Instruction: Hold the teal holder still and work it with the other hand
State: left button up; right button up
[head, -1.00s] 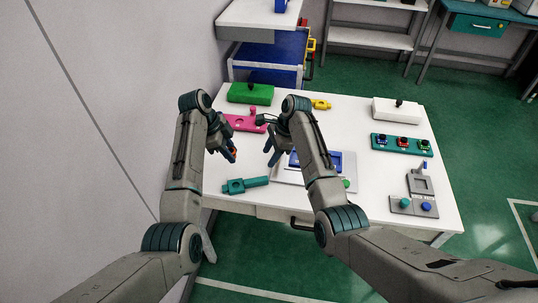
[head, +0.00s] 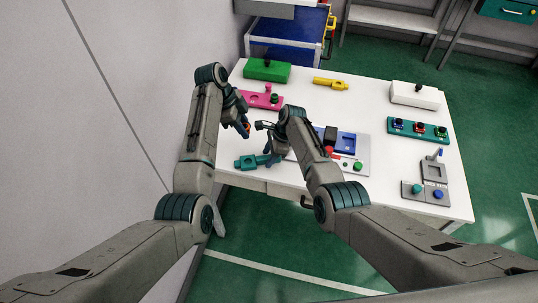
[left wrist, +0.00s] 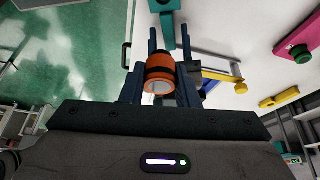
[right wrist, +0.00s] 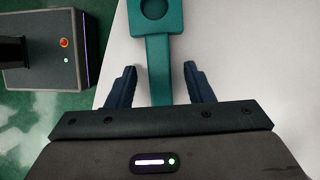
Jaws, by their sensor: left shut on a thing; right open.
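The teal holder (head: 247,162) lies on the white table near its front edge, with a round hole in its block and a handle pointing right. It fills the top of the right wrist view (right wrist: 157,52) and shows at the top of the left wrist view (left wrist: 166,28). My right gripper (right wrist: 160,80) is open, with the handle between its fingers and a visible gap on each side; in the head view it (head: 270,157) is at the handle end. My left gripper (head: 243,130) is shut on an orange cylinder (left wrist: 159,74) with a dark band, above and behind the holder.
A pink holder (head: 262,100), a green block (head: 267,71) and a yellow piece (head: 330,83) lie behind. A grey board with a blue tray (head: 347,143) is right of my right gripper. A teal strip with several knobs (head: 418,130) and a grey fixture (head: 434,173) stand farther right.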

grip_shut()
pick_arm(q)
notch_tip(320, 180, down, 8)
jog(key=n+t, duration=0.3)
jog(key=n, duration=0.6)
jog(key=shift+t+y, duration=0.3)
jog(key=shift+y, duration=0.1)
jog(key=shift+s, duration=0.1)
